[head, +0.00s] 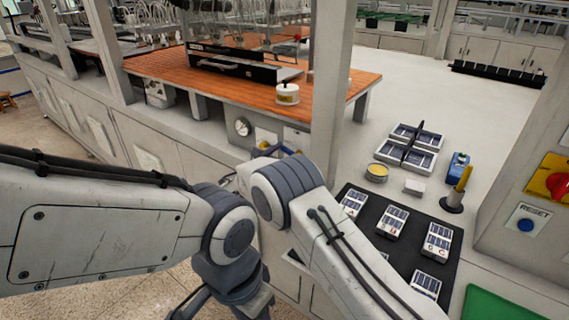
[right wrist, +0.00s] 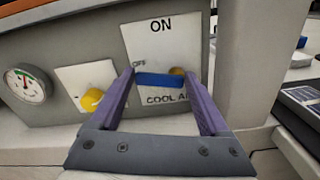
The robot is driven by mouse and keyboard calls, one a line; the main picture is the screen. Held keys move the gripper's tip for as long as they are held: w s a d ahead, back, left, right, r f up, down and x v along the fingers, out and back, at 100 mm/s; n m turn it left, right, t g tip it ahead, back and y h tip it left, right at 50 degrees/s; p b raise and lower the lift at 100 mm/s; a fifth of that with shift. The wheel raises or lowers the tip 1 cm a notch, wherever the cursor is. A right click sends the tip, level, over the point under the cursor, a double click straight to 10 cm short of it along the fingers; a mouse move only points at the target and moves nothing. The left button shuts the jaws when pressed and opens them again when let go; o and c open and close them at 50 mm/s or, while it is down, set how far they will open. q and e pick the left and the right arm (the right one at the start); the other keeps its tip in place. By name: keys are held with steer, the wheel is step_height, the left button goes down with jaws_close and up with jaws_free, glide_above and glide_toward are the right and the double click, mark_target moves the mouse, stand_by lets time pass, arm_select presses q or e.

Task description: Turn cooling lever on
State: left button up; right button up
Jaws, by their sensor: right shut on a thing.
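The cooling lever has a blue handle (right wrist: 158,80) lying level across a white plate (right wrist: 150,38) marked ON at the top, OFF at the left and with partly hidden lettering below. A brass-coloured pivot (right wrist: 178,71) shows at the handle's right end. My right gripper (right wrist: 160,82) has its two purple fingers on either side of the blue handle and is shut on it. In the head view my right arm largely covers the gripper and lever, with part of the white plate (head: 297,137) showing. My left arm reaches in from the left, with no clear view of its fingers.
Left of the lever are a round gauge (right wrist: 26,85) and a yellow knob (right wrist: 91,99) on its own plate. A grey post (right wrist: 252,60) stands close on the right. The head view shows a black mat (head: 405,258) with several labelled packs and a reset button (head: 526,225).

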steer(key=m+b, duration=0.4)
steer(key=b, duration=0.4)
steer(key=s+d+m+b, duration=0.1)
steer(key=m+b, duration=0.4)
steer(key=b, duration=0.3)
steer(key=d+m+b, duration=0.1)
steer(key=m+b, duration=0.3)
steer(key=b, duration=0.5)
steer(key=shift+s+d+r+m, duration=0.1)
steer(key=shift+s+r+m, duration=0.15)
steer(key=shift+r+m, duration=0.15)
steer(key=shift+s+d+r+m+b, duration=0.1)
steer(key=shift+r+m+b, duration=0.05)
steer(key=shift+m+b, duration=0.8)
steer(key=o, duration=1.2)
steer(key=v, duration=1)
steer(key=shift+s, duration=0.2)
